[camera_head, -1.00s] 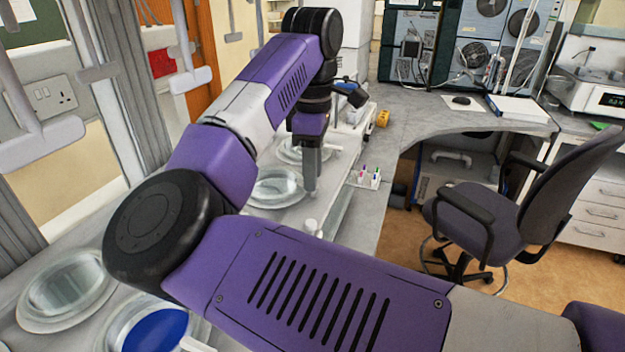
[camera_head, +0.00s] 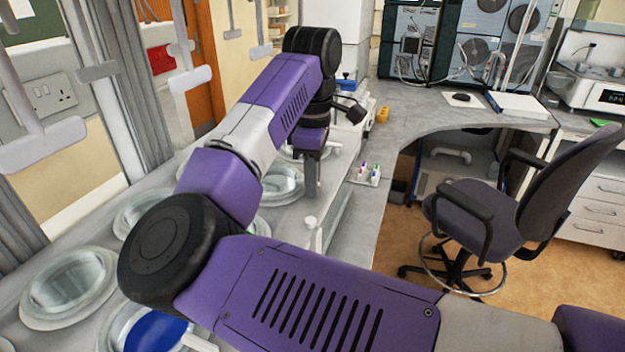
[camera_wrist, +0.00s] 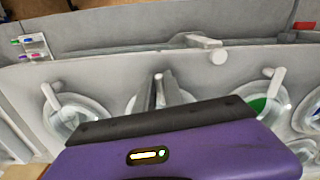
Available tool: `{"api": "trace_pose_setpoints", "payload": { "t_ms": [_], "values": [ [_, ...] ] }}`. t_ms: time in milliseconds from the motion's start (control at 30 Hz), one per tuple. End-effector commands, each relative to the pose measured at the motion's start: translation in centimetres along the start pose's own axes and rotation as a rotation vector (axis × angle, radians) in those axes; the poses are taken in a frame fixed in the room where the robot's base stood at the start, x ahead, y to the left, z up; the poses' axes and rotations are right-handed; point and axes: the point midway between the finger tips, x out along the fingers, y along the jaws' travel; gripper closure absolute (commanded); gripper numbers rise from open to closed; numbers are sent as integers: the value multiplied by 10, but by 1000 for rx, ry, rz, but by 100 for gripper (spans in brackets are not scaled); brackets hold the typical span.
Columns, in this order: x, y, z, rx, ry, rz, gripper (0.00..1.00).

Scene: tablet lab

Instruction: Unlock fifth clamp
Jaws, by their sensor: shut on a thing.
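My gripper (camera_head: 312,182) points straight down at the row of round glass vessels along the bench, beside a vessel (camera_head: 282,183). In the wrist view its fingers (camera_wrist: 160,90) stand close together around a pale upright piece, seemingly a clamp handle; my purple gripper body hides its lower part. Other pale clamp handles show in the wrist view, one at left (camera_wrist: 49,96) and one at right (camera_wrist: 272,88). Which clamp is the fifth cannot be told.
A vessel with blue contents (camera_head: 155,332) is at the near left. A small rack of coloured-cap tubes (camera_head: 367,174) stands right of my gripper. Pale handles hang from above at the upper left (camera_head: 40,145). The desk (camera_head: 440,120) and chair (camera_head: 490,210) are at the right.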

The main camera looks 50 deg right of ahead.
Motion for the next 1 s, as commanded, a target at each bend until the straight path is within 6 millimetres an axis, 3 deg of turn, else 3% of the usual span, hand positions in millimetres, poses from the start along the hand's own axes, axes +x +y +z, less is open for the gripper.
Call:
{"api": "trace_pose_setpoints", "payload": {
  "t_ms": [367,1000],
  "values": [
    [2,0,-1,-125,4,0,100],
    [2,0,-1,-708,4,2,100]
  ]
}}
